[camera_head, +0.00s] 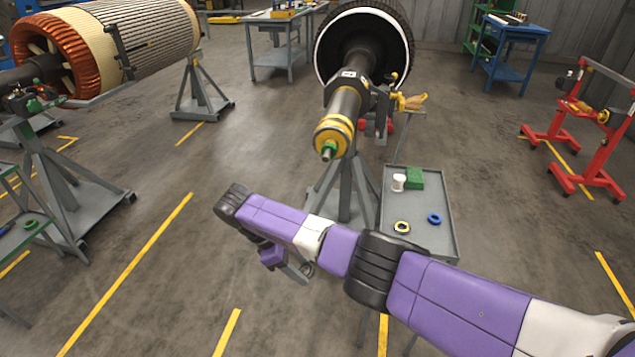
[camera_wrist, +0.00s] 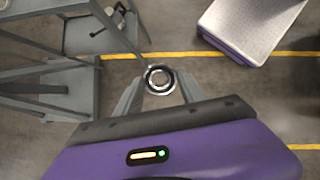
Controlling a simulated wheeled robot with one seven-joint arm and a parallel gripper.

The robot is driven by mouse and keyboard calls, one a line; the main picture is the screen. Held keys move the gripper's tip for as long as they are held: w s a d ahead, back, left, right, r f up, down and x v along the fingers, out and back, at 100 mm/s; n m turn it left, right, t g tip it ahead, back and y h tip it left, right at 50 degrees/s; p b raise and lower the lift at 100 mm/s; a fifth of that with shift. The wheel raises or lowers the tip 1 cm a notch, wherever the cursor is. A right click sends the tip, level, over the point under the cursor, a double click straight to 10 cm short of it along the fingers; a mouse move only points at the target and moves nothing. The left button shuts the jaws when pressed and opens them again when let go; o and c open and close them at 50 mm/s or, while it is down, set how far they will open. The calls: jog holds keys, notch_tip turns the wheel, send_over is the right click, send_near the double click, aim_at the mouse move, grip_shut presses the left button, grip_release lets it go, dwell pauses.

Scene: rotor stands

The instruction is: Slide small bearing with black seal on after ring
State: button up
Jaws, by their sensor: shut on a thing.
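My gripper (camera_wrist: 159,88) is shut on a small silver bearing with a black seal (camera_wrist: 159,79), held between the two grey fingertips in the wrist view. In the head view the gripper fingers (camera_head: 300,270) show below my forearm, and the bearing cannot be made out there.
Grey stand legs (camera_head: 345,190) rise behind my arm. Floor is open at left.

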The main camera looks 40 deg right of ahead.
jog(key=w+d+r+n+t+h, duration=0.1)
jog(key=w+d+r+n+h, duration=0.1)
jog(key=d+r+n+h, duration=0.15)
jog(key=n+t+h, duration=0.6)
jog(key=n+t, duration=0.6)
jog(key=t, duration=0.2)
send_near(326, 159)
jog(key=shift+b+x, duration=1.2)
jog(key=shift+x, duration=1.25)
jog(key=shift+a+f, duration=0.15)
jog(key=shift+p, duration=0.45)
jog(key=shift+x, duration=2.2)
jog(key=shift+w+d, duration=0.15)
jog(key=shift+d, duration=0.15)
jog(key=shift+w+d, duration=0.3)
jog(key=shift+d, duration=0.05)
